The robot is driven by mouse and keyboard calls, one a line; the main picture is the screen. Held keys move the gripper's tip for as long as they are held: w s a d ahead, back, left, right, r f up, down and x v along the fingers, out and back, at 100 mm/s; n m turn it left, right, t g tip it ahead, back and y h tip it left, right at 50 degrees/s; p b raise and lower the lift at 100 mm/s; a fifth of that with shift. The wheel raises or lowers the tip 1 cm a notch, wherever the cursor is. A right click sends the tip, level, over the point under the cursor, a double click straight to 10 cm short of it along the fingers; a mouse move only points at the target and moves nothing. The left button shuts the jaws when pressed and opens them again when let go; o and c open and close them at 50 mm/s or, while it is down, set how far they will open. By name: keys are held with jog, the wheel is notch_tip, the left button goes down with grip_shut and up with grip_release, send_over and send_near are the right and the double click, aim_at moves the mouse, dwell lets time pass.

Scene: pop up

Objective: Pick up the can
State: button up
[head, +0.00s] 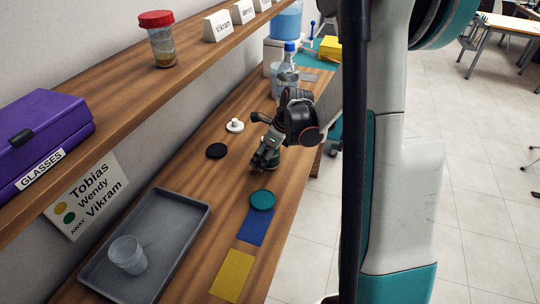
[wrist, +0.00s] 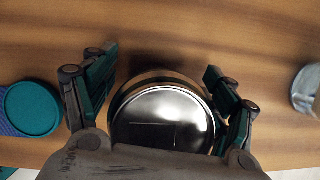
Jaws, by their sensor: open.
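In the wrist view a round can with a shiny metal top (wrist: 162,118) stands on the wooden counter. My gripper (wrist: 165,90) is open, with one finger on the left and one on the right of the can. I cannot tell whether either finger touches it. In the head view my gripper (head: 267,155) is low over the middle of the counter, and the can is mostly hidden behind it.
A teal disc (head: 262,200), a blue card (head: 256,227) and a yellow card (head: 233,275) lie nearer. A grey tray (head: 195,222) holds a clear cup (head: 127,255). A black disc (head: 216,151) and a white knobbed piece (head: 235,125) lie left; a bottle (head: 287,70) stands behind.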

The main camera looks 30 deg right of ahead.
jog(key=shift+r, duration=0.1)
jog(key=c, duration=1.3)
jog(key=shift+r, duration=0.1)
